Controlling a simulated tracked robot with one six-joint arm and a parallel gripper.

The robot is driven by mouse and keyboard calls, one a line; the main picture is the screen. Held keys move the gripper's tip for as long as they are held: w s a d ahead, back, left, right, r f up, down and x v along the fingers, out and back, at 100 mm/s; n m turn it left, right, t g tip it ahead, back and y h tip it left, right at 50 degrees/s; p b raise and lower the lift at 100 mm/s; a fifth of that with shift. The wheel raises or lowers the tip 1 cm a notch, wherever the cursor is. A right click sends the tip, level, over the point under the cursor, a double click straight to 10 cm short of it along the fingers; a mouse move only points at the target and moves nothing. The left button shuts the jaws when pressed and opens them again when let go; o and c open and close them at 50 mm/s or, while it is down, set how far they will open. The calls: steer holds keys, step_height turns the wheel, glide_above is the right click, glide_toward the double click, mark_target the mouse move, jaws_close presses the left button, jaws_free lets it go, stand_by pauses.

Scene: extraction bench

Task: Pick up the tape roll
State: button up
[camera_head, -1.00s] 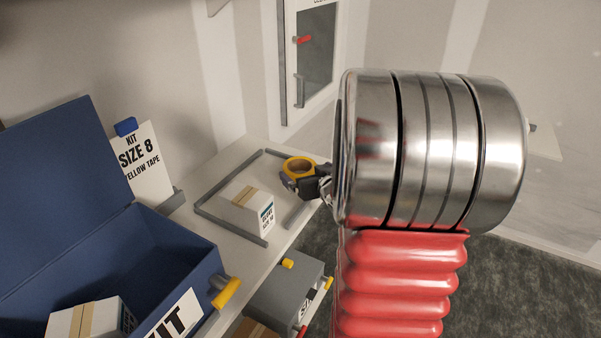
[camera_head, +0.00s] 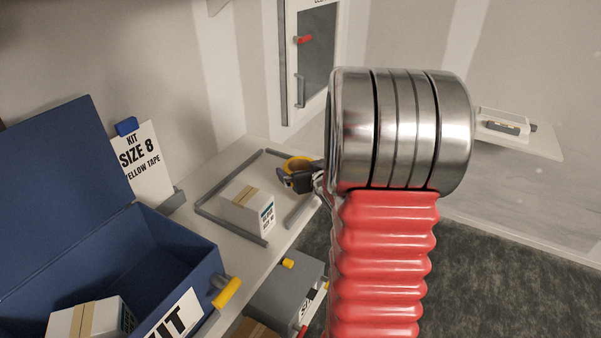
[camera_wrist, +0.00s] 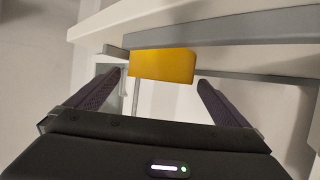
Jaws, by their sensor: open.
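The tape roll is a yellow ring (camera_head: 299,162) in the head view, at the back right of the grey-railed area on the white bench. My gripper (camera_head: 288,179) is in front of it and hides its lower part. In the wrist view the roll shows as a yellow band (camera_wrist: 162,66), seen side-on. It lies between the lines of my two dark, spread fingers (camera_wrist: 159,79), near their tips, with a gap on each side. My gripper is open and holds nothing.
A white glove box (camera_head: 247,208) stands inside the grey rails (camera_head: 230,227), left of my gripper. An open blue kit box (camera_head: 150,255) is at the left, beside a "SIZE 8 YELLOW TAPE" card (camera_head: 140,165). A grey rail (camera_wrist: 230,27) runs behind the roll.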

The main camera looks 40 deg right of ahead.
steer(key=shift+x, duration=1.45)
steer(key=shift+c, duration=0.5)
steer(key=c, duration=1)
